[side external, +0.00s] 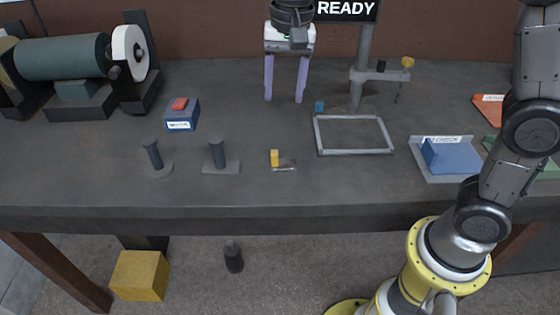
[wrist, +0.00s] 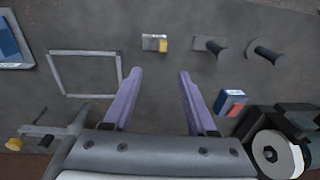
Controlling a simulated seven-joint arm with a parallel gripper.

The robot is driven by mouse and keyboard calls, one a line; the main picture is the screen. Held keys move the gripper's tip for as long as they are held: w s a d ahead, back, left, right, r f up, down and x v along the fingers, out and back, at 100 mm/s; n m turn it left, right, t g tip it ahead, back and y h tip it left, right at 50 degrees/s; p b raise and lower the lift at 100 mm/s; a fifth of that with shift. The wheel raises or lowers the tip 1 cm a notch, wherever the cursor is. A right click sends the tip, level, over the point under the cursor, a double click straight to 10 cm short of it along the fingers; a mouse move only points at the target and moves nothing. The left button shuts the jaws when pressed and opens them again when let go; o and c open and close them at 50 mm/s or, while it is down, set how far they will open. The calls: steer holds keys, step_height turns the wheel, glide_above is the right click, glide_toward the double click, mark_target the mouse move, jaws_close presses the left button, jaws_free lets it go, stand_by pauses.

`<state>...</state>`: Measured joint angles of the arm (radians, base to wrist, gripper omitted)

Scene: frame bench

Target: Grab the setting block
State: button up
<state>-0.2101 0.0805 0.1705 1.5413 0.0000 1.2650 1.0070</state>
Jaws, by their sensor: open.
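My gripper (side external: 284,98) is open and empty above the back middle of the bench, fingers pointing down. A small yellow block (side external: 275,158) stands at the end of a small silver plate (side external: 286,165), nearer the bench's front edge than the gripper. In the wrist view, the yellow block (wrist: 163,44) lies beyond the gap between the fingertips (wrist: 160,72), apart from them. A larger blue block (side external: 452,155) sits in a grey tray (side external: 425,172) marked CHECK at the right. No label shows which block is the setting block.
A grey rectangular frame (side external: 318,135) lies right of the plate. Two dark pegs (side external: 153,155) (side external: 217,155) stand left of it. A post with a side arm (side external: 362,75) rises behind the frame. A blue box with a red top (side external: 182,115) and a roller machine (side external: 65,58) are at left.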

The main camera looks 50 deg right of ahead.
steer(key=g, duration=0.1)
glide_above(274, 154)
step_height(274, 154, down, 4)
steer(key=shift+n, duration=0.3)
steer(key=f, duration=0.8)
steer(key=shift+s+a, duration=0.35)
steer(key=shift+a, duration=0.05)
steer(key=shift+w+d+f, duration=0.1)
steer(key=shift+d+f, duration=0.05)
steer(key=shift+f, duration=0.8)
steer(key=shift+w+d+f, duration=0.15)
steer(key=shift+f, duration=0.8)
steer(key=shift+w+d+f, duration=0.1)
steer(key=shift+d+f, duration=0.05)
steer(key=shift+f, duration=0.8)
jaws_close()
